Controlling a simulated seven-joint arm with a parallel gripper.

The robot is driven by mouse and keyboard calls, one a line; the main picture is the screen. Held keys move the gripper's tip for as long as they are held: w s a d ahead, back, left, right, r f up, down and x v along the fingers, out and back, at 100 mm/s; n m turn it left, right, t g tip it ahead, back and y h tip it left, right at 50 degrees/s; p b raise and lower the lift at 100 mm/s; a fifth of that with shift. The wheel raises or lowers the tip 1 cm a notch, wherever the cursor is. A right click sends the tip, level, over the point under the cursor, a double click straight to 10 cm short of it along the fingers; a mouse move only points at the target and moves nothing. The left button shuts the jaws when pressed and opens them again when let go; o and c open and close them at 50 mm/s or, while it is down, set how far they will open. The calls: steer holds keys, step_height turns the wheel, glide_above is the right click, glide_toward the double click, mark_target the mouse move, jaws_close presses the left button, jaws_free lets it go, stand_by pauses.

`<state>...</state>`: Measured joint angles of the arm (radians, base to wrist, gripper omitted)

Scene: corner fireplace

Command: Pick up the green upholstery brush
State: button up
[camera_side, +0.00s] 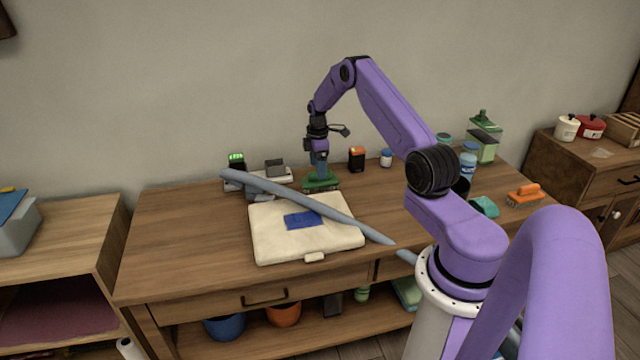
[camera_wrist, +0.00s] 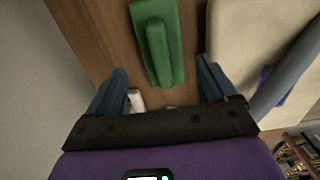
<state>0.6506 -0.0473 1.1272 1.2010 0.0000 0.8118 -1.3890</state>
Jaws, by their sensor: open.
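The green upholstery brush (camera_side: 320,183) lies on the wooden table near its back, just behind the cream cushion. In the wrist view the brush (camera_wrist: 158,42) shows as a green block with a raised handle, lying lengthwise ahead of the jaws. My gripper (camera_side: 319,170) points down right at the brush in the side view and partly covers it. In the wrist view my gripper (camera_wrist: 163,80) is open, with one blue finger on each side and nothing held. The brush lies between the lines of the two fingers. Whether the fingertips touch it cannot be told.
The cream cushion (camera_side: 275,235) with a blue patch lies in front, crossed by a long grey-blue hose (camera_side: 340,215). A charger-like tray (camera_side: 270,178) stands left of the brush. A black-and-orange box (camera_side: 356,159) and a small jar (camera_side: 386,158) stand right. The table's left side is clear.

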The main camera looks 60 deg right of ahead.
steer(key=shift+s+d+f, duration=0.1)
steer(key=shift+s+f, duration=0.1)
steer(key=shift+f, duration=0.95)
steer(key=shift+s+d+f, duration=0.1)
steer(key=shift+s+f, duration=0.05)
steer(key=shift+f, duration=1)
steer(key=c, duration=1.2)
steer(key=shift+r, duration=0.15)
steer(key=shift+r, duration=0.55)
steer(key=s+a+r, duration=0.2)
steer(key=s+r, duration=0.1)
steer(key=r, duration=0.1)
steer(key=s+a+r, duration=0.3)
steer(key=s, duration=0.1)
steer(key=s+a+r, duration=0.3)
steer(key=s+r, duration=0.1)
steer(key=shift+s+a+r, duration=0.15)
steer(key=shift+s+r, duration=0.05)
steer(key=shift+r, duration=0.15)
